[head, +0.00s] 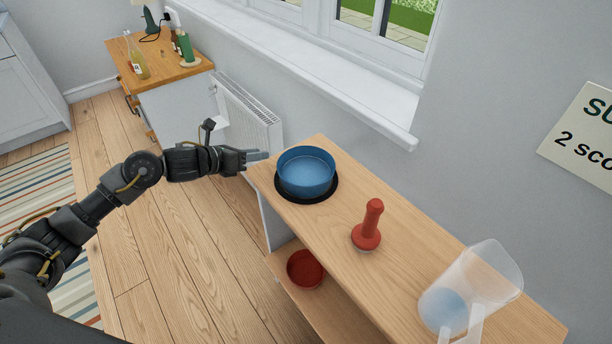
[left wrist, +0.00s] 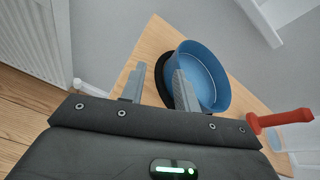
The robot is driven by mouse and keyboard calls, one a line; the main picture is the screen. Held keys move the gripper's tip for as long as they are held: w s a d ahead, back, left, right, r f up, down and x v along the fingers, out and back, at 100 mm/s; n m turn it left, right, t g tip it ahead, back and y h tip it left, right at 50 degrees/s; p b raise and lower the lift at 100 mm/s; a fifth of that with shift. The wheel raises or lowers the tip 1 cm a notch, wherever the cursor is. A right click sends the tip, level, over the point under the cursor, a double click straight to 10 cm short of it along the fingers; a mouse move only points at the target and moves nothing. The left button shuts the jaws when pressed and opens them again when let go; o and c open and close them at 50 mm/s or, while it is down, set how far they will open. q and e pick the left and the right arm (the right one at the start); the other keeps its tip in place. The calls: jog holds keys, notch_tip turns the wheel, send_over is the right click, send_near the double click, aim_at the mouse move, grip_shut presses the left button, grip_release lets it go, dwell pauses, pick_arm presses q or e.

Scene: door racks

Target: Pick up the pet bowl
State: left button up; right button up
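The pet bowl, a round blue bowl (head: 306,175), stands upright and looks empty on a black round mat (head: 322,197) at the far end of the wooden shelf top. My left gripper (head: 262,156) is just left of the bowl's rim in the head view, with a small gap. In the left wrist view the left gripper (left wrist: 160,88) has its two fingers apart with nothing held between them. The right finger overlaps the near side of the blue bowl (left wrist: 208,75) there; I cannot tell whether they touch. My right gripper is not in view.
A red-handled tool (head: 368,228) stands on the shelf top, with a clear measuring jug (head: 470,290) nearer. A red dish (head: 305,268) sits on the lower shelf. A white radiator (head: 245,112) and the window wall are behind.

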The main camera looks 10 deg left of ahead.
aim_at(291, 151)
pick_arm(q)
jog(key=s+r+m, duration=0.1)
jog(key=d+r+m, duration=0.1)
jog(key=m, duration=0.1)
jog(key=shift+s+d, duration=0.15)
jog(key=shift+s, duration=0.25)
jog(key=p+x, duration=0.1)
jog(key=x, duration=0.4)
jog(key=shift+d, duration=0.1)
jog(key=shift+w+d+f, duration=0.1)
jog(key=shift+w+d, duration=0.1)
jog(key=shift+w+d+p, duration=0.25)
jog(key=shift+d+p, duration=0.05)
jog(key=shift+p, duration=0.05)
jog(key=p+x, duration=0.1)
jog(key=x, duration=0.2)
jog(key=shift+w+d, duration=0.1)
jog(key=shift+d, duration=0.35)
jog(key=shift+w+d+f, duration=0.2)
jog(key=shift+w+f, duration=0.05)
jog(key=shift+f, duration=0.05)
pick_arm(e)
jog(key=r, duration=0.1)
jog(key=a+r, duration=0.1)
jog(key=shift+s+a+r, duration=0.3)
jog(key=shift+r, duration=0.1)
pick_arm(q)
grip_shut()
pick_arm(e)
jog(key=shift+d, duration=0.15)
